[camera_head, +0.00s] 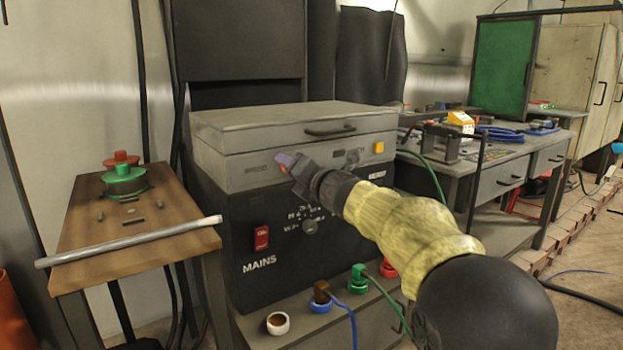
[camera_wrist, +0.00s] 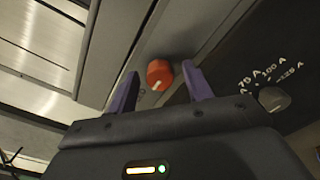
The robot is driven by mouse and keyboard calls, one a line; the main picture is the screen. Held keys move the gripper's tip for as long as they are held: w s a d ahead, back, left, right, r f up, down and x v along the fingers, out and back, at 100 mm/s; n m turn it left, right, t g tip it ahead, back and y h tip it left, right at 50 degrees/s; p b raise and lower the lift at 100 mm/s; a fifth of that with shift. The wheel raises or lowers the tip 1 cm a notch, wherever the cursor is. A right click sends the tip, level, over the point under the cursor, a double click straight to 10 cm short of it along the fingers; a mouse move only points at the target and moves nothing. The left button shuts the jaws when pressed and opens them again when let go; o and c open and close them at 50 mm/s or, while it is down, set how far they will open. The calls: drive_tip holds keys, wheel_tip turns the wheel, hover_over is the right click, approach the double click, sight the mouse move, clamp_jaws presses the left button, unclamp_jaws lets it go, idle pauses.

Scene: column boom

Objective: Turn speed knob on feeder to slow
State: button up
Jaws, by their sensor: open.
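The feeder (camera_head: 222,178) is a grey box with a handled lid, on top of a black power unit marked MAINS. In the wrist view its orange-red knob (camera_wrist: 159,72) has a white pointer line toward the lower left of that picture. My gripper (camera_wrist: 160,70) is open, with one purple finger on each side of the knob. I cannot tell whether either finger touches it. In the head view my gripper (camera_head: 286,160) is at the feeder's front face and the knob is hidden or too small to make out.
The black power unit (camera_head: 262,270) has a red switch (camera_head: 261,238) and a grey dial (camera_wrist: 274,98). A yellow button (camera_head: 379,147) is at the feeder's right. A metal rod (camera_head: 130,242) lies across the wooden table at left. Cables run from sockets below.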

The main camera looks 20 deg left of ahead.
drive_tip(key=v, duration=1.7)
drive_tip(key=shift+p, duration=0.45)
drive_tip(key=shift+s+d, duration=0.1)
drive_tip(key=shift+s, duration=0.05)
drive_tip(key=d+f+m+h+p, duration=0.5)
drive_tip(key=d+f+m+h, duration=0.75)
drive_tip(key=d+m, duration=0.7)
drive_tip(key=s+d+f+m+g+h+p, duration=0.1)
drive_tip(key=s+d+f+m+g+p, duration=0.15)
drive_tip(key=s+f+m+g, duration=0.4)
drive_tip(key=s+d+f+m+g+p, duration=0.1)
drive_tip(key=s+d+f+m+g, duration=0.25)
drive_tip(key=s+f+m, duration=0.6)
wheel_tip(320, 180, up, 40)
drive_tip(key=s+m+t+p, duration=0.1)
drive_tip(key=s+p, duration=0.1)
drive_tip(key=p, duration=3.5)
drive_tip(key=shift+d, duration=0.25)
